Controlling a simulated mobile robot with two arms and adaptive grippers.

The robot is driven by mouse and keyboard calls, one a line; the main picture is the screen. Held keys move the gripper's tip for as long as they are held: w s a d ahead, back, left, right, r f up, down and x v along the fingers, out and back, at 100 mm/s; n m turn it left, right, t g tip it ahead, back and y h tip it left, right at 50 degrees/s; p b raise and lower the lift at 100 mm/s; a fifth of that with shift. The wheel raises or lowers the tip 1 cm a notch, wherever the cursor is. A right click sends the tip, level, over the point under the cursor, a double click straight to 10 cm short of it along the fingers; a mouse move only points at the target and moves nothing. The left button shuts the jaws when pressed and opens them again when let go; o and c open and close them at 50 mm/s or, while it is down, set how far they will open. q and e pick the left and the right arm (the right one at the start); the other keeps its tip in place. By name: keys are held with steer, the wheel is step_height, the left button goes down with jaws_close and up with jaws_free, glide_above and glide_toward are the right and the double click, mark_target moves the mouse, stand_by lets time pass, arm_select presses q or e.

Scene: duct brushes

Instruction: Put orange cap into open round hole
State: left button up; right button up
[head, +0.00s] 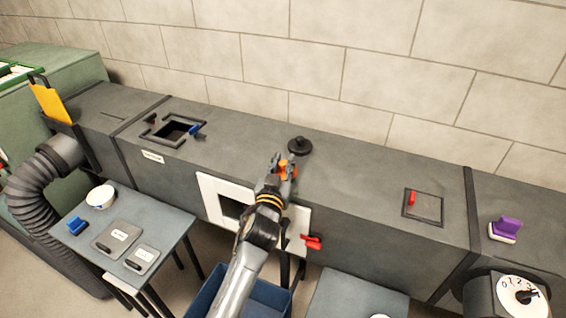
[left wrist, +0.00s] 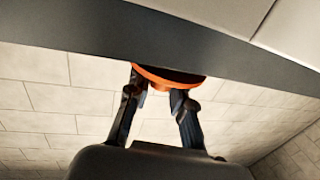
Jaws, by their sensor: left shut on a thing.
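My left gripper (head: 284,168) is shut on the orange cap (head: 288,171), at the top of the grey duct (head: 350,185) near its middle. In the left wrist view the orange cap (left wrist: 168,76) shows as a curved rim between the two fingers (left wrist: 160,90), close against a dark grey surface; I cannot tell whether it touches. A black round lid with a knob (head: 299,146) lies on the duct just behind the gripper. No open round hole can be made out; the gripper and cap hide part of the duct top. My right gripper is not in view.
A square opening (head: 173,130) with clips is at the duct's left. A white panel (head: 210,193) and red handle (head: 312,242) are on the front. A side table (head: 165,225) holds a white bowl and plates.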

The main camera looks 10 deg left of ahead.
arm_select(q)
steer(key=o, duration=1)
steer(key=shift+c, duration=0.2)
